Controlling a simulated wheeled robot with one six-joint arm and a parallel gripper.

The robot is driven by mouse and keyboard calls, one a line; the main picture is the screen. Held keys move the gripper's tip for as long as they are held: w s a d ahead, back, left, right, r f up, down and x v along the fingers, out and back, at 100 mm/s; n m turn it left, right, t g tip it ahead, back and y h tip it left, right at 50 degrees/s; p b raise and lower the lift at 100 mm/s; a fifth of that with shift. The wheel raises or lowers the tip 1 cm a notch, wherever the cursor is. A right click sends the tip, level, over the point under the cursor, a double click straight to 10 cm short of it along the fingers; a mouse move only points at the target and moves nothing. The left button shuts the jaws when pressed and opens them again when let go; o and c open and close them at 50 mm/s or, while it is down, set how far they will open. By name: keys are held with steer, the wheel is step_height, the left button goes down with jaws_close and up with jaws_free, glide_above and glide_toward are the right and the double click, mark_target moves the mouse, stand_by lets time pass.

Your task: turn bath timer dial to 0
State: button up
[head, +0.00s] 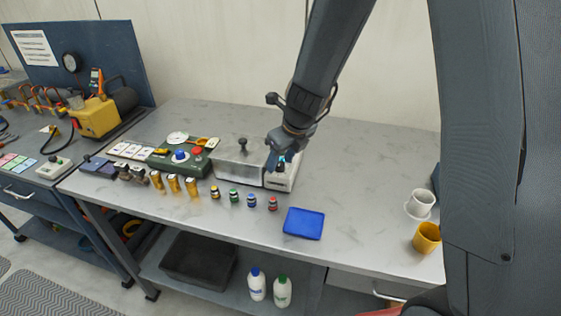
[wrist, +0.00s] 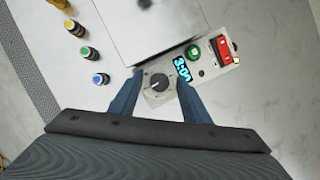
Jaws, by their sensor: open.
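The bath (head: 240,160) is a silver metal box with a lid and dark knob on the bench; its control panel (head: 284,178) is at its right end. In the wrist view the panel holds a dark round timer dial (wrist: 159,82), a display (wrist: 182,67) that seems to read 3:00, a green button (wrist: 194,51) and a red switch (wrist: 224,48). My gripper (wrist: 158,106) is open, with one finger on each side of the dial. I cannot tell whether the fingers touch it. In the head view my gripper (head: 281,163) is at the panel and hides part of it.
Small bottles with coloured caps (head: 234,196) stand in front of the bath. A blue tray (head: 304,223) lies front right of it. A white cup (head: 421,201) and yellow cup (head: 427,238) stand at the right. The bench behind is clear.

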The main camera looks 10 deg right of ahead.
steer(key=shift+c, duration=0.3)
steer(key=c, duration=1)
